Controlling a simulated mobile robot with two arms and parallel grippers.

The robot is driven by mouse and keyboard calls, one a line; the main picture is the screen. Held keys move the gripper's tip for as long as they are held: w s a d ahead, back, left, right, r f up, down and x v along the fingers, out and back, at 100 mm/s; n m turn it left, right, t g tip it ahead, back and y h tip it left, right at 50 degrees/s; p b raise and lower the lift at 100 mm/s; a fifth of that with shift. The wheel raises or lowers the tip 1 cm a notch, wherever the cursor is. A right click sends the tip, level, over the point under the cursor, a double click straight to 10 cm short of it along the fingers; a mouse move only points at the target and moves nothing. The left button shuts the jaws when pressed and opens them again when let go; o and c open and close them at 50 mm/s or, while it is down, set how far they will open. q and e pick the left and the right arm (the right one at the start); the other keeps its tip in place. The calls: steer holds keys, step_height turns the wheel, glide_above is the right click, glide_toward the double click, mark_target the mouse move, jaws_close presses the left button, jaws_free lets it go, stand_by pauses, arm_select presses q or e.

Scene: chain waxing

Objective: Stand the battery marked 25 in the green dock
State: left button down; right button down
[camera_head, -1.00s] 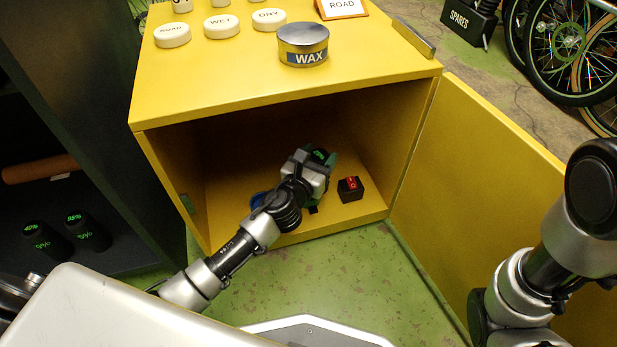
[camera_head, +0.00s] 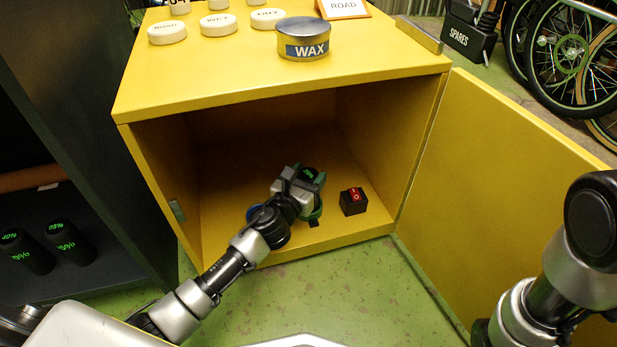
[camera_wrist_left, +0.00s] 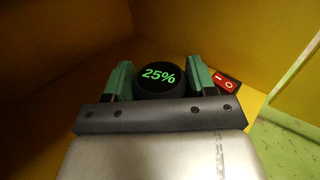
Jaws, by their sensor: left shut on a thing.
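The battery marked 25 (camera_wrist_left: 158,77) is black with a green "25%" on its top. My left gripper (camera_head: 311,178) is shut on it inside the yellow cabinet, and the battery's dark top (camera_head: 309,174) shows between the fingers. In the left wrist view a green-padded finger stands on each side of it. A curved green piece (camera_head: 316,212), which looks like the green dock, shows just below the gripper. The gripper hides most of it, and I cannot tell whether the battery's base touches it. My right gripper is out of view.
A black box with a red switch (camera_head: 353,201) stands right of the gripper. A blue piece (camera_head: 254,213) shows partly behind my left wrist. The yellow cabinet (camera_head: 285,85) has side walls close by and its door (camera_head: 490,190) open at right. More batteries (camera_head: 70,243) stand on the dark shelf.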

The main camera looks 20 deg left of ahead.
arm_select(q)
steer(key=shift+f, duration=0.25)
steer(key=shift+c, duration=1.7)
jaws_free()
steer(key=shift+r, duration=0.35)
steer(key=s+a, duration=0.2)
steer(key=s, duration=0.9)
steer(key=shift+s+a+p, duration=0.15)
steer(key=shift+s+p, duration=0.25)
steer(key=shift+p, duration=0.05)
steer(key=shift+f, duration=0.1)
